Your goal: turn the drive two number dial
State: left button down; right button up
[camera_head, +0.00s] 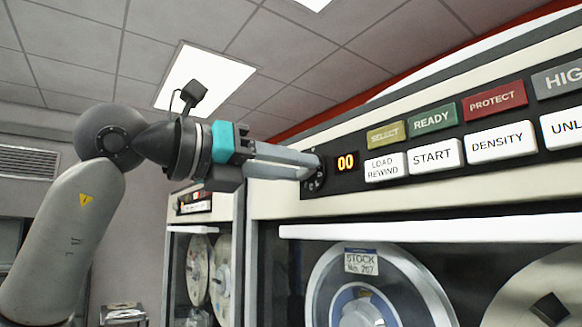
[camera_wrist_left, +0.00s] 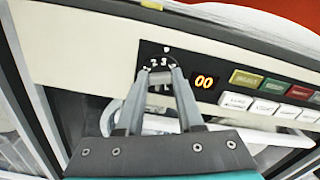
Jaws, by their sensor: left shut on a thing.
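The number dial (camera_head: 314,182) is a small dark round knob with white markings on the black panel of the near tape drive. In the left wrist view the dial plate (camera_wrist_left: 154,49) shows digits such as 2 and 3 above the fingertips. My left gripper (camera_head: 308,168) reaches in from the left with its fingers shut on the dial. The orange display (camera_head: 346,162) right of the dial reads 00. My right gripper is not in view.
Right of the display are lamps such as SELECT (camera_head: 385,132) and READY (camera_head: 433,118), above white buttons such as LOAD REWIND (camera_head: 385,168) and START (camera_head: 435,155). A tape reel (camera_head: 335,262) sits behind glass below. A second drive (camera_head: 190,205) stands at the left, behind my arm.

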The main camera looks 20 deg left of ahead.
pick_arm(q)
jog(key=shift+r, duration=0.1)
jog(key=c, duration=0.5)
grip_release()
jog(key=shift+c, duration=0.2)
jog(key=shift+s+a, duration=0.3)
jog(key=shift+a, duration=0.05)
jog(key=b+v, duration=0.2)
jog(key=v, duration=1.2)
jog(key=shift+s+b, duration=0.15)
jog(key=shift+b, duration=0.25)
jog(key=shift+a, duration=0.1)
